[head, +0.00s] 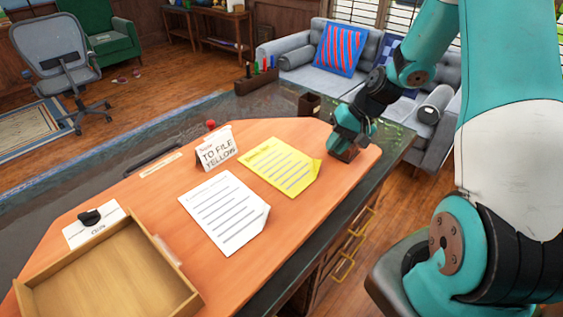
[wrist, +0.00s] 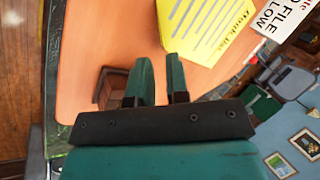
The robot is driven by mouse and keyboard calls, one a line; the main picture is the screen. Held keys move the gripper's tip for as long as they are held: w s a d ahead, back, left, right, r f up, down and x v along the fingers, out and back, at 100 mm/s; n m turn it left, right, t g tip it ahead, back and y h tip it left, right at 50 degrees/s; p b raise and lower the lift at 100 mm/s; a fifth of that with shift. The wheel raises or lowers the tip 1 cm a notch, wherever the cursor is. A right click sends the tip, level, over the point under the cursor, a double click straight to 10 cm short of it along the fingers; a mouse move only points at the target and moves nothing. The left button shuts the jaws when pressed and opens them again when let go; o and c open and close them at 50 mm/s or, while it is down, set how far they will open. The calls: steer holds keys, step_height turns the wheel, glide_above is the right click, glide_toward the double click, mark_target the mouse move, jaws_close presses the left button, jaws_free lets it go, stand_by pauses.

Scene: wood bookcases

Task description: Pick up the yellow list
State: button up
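The yellow list (head: 280,167) lies flat on the orange desk board, with one corner curled up at its right end. It also shows at the top of the wrist view (wrist: 205,30). My gripper (head: 345,138) is just right of the list in the head view, over the board's far right end. In the wrist view the two green fingers (wrist: 161,72) stand apart with nothing between them. The fingers do not touch the list.
A small brown block (wrist: 109,88) sits beside my left finger. A white list (head: 226,212) lies left of the yellow one. A sign reading "TO FILE YELLOW" (head: 217,150) stands behind them. A wooden tray (head: 45,291) is at the front left. A pen holder (head: 257,80) is farther back.

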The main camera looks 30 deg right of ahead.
steer(key=shift+p+x, duration=0.75)
steer(key=shift+x, duration=2.65)
steer(key=shift+w, duration=0.1)
jaws_close()
